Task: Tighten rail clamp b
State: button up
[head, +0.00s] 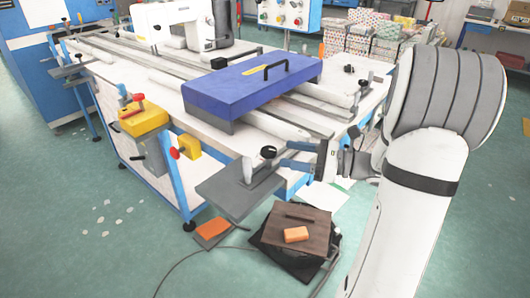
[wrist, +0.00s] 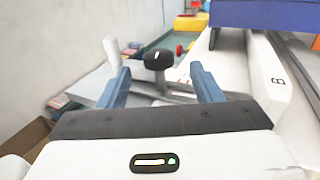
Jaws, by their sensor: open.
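A black round knob (head: 268,152) on a short post stands at the near end of the rail, above a grey plate. I take it to be rail clamp b. In the wrist view the knob (wrist: 158,59) shows between and beyond my fingers, near a white rail (wrist: 268,75) marked "B". My gripper (head: 284,155) is open, with its two blue fingers pointing at the knob from the right. The wrist view shows the fingers (wrist: 160,68) spread to either side of the knob, with no clear contact. Whether the clamp is tight cannot be told.
A blue cover with a black handle (head: 250,85) lies across the rails above the white table (head: 155,85). A white upright piece (head: 248,170) stands left of the knob. A yellow box (head: 143,118) is at the table's left edge. A brown board (head: 303,222) lies low in front.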

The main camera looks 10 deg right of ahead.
aim_at(268, 149)
jog(key=x, duration=0.6)
jog(key=shift+w+a, duration=0.1)
jog(key=shift+a, duration=0.3)
jog(key=shift+c, duration=0.6)
